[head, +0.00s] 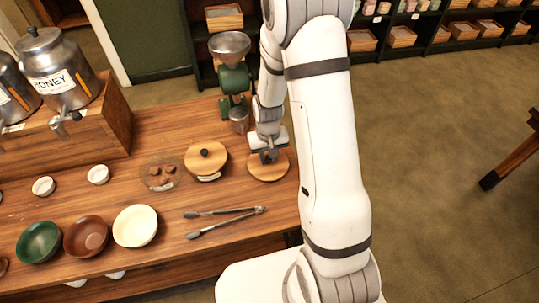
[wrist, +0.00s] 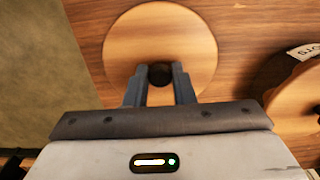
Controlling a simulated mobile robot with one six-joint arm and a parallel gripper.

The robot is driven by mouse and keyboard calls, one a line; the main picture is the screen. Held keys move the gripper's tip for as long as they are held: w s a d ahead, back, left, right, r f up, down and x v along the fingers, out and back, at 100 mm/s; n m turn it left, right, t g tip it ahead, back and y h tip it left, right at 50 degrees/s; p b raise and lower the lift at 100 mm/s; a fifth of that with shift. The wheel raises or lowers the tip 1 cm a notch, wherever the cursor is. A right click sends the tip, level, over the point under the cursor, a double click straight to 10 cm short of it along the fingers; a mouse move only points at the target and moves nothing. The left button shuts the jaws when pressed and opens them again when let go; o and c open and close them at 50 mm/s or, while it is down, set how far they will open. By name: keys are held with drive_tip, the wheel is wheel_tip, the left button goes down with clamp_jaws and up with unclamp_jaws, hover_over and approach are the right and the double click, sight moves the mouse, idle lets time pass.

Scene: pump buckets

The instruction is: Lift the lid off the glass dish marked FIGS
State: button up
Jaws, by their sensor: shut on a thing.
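My gripper (head: 268,156) is shut on the dark knob (wrist: 160,75) of a round wooden lid (head: 268,170). This lid is level, at or just above the counter near its right edge; I cannot tell whether it touches. It also shows in the wrist view (wrist: 125,42), with a finger on each side of the knob. An uncovered glass dish (head: 146,181) with several brown lumps in it stands further left. Between them is a dish with its wooden lid (head: 206,162) on and a dark knob. Its label is only partly visible, and I cannot read FIGS anywhere.
Metal tongs (head: 225,215) lie in front of the dishes. Green (head: 38,243), brown (head: 86,237) and cream (head: 135,226) bowls stand at the front left. A green grinder (head: 234,80) stands behind my gripper. A metal HONEY urn (head: 62,75) is at the back left.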

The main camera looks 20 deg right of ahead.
drive_tip(key=shift+f, duration=0.2)
drive_tip(key=o, duration=0.8)
drive_tip(key=shift+c, duration=0.2)
drive_tip(key=shift+o, duration=0.3)
drive_tip(key=o, duration=0.3)
drive_tip(key=shift+o, duration=0.2)
drive_tip(key=shift+r+p, duration=1.95)
drive_tip(key=shift+r, duration=1.6)
